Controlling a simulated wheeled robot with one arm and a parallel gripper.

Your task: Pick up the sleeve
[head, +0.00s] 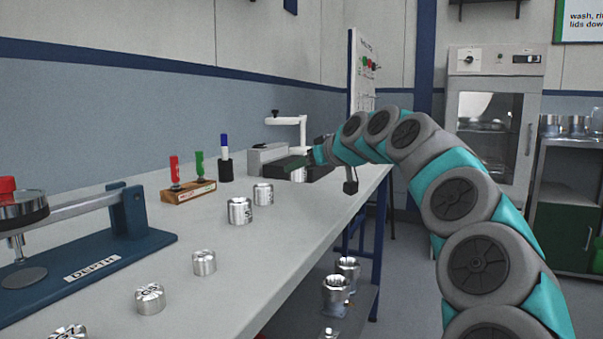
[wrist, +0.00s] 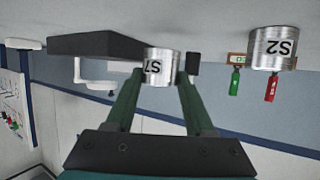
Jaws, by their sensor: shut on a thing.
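My gripper (wrist: 157,88) is shut on a silver, ribbed cylindrical sleeve (wrist: 159,68), with one green finger on each side of it. Its dark label shows upside down in the wrist view and looks like S7. In the head view, my gripper (head: 306,161) is at the far part of the bench, and the held sleeve (head: 298,176) shows partly below it, in front of a dark block. Whether the sleeve touches the bench is unclear. Another sleeve (wrist: 272,48), labelled S2, stands apart at the right of the wrist view.
More metal cylinders stand along the bench (head: 263,194), (head: 239,211), (head: 204,262), (head: 150,299). A marker rack (head: 188,191) and a blue press (head: 100,255) sit along the wall side. A dark block (wrist: 95,45) is close to the held sleeve. Bench between cylinders is clear.

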